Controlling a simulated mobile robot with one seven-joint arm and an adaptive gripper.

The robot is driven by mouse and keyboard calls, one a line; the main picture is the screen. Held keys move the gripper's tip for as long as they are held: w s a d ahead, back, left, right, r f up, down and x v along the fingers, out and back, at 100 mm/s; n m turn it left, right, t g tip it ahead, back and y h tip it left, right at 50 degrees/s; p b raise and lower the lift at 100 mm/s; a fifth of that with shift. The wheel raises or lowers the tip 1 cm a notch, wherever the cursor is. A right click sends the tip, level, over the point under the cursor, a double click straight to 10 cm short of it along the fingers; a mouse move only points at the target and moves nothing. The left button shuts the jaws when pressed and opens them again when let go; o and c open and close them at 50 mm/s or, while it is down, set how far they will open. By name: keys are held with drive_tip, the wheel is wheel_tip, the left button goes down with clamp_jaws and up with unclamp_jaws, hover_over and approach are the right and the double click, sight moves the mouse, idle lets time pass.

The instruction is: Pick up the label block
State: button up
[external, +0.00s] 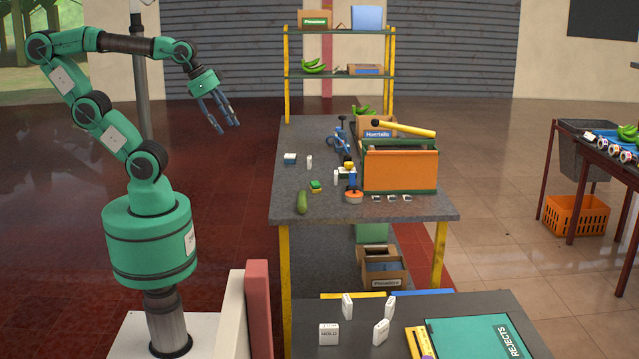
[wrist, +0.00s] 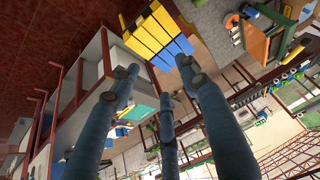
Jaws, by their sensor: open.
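Two small white pieces, one by the grey bench's left side (external: 309,162) and one further right (external: 336,177), also show. I cannot tell which is the label block. My gripper (external: 230,125) is open and empty, high in the air left of the bench. Its spread fingers fill the wrist view (wrist: 160,85).
A green REJECTS board (external: 477,338) lies right of the white blocks. The grey bench (external: 300,135) holds an orange crate (external: 400,167), a cucumber (external: 302,202) and small toys. A red-and-white partition (external: 257,310) stands left of the near table.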

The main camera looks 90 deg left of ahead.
drive_tip(key=w+a+r+n+g+y, duration=0.1)
drive_tip(key=w+a+n, duration=0.1)
drive_tip(key=w+a, duration=0.35)
drive_tip(key=w+a+n+y, duration=0.1)
drive_tip(key=w+a+n, duration=0.1)
drive_tip(key=w, duration=0.6)
drive_tip(key=n+g+y+b, duration=0.2)
drive_tip(key=n+g+b, duration=0.15)
drive_tip(key=n, duration=0.85)
hover_over(337, 173)
drive_tip(key=d, duration=0.4)
wheel_tip(337, 173, down, 29)
drive_tip(key=shift+s+r+g+p, duration=0.1)
drive_tip(key=shift+r+g+p, duration=0.15)
drive_tip(key=shift+p, duration=0.15)
drive_tip(key=shift+f, duration=0.1)
drive_tip(key=shift+a+b+x, duration=0.2)
drive_tip(key=shift+b+x, duration=0.4)
drive_tip(key=shift+x, duration=3.65)
